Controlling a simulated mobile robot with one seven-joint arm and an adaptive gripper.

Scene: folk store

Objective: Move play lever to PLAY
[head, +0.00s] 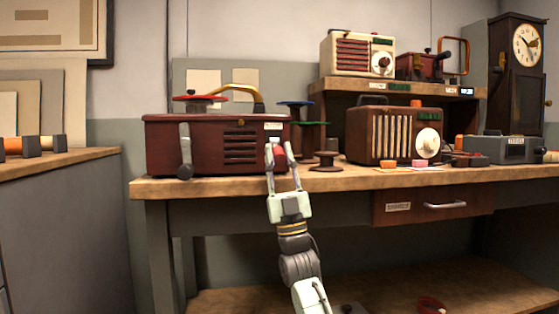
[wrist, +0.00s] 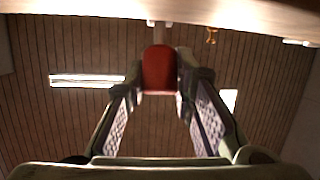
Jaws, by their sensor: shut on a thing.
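A dark red-brown player box (head: 205,152) with a slatted grille stands at the left end of the wooden bench. A grey crank-like arm (head: 184,152) hangs on its front left. At its front right, below a small white label (head: 273,127) too small to read, is the red-tipped play lever (head: 277,149). My gripper (head: 279,152) reaches up to it from below, with one finger on each side, shut on the red tip. In the wrist view the red tip (wrist: 159,70) sits between the fingertips, its pale stem rising above it. The contact faces are partly hidden.
A brown radio (head: 380,134) stands right of the player on the bench (head: 230,186), with dark spools (head: 325,161) between them. A cream radio (head: 357,54) sits on the shelf above. A drawer (head: 432,204) is below right. Space in front of the bench is open.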

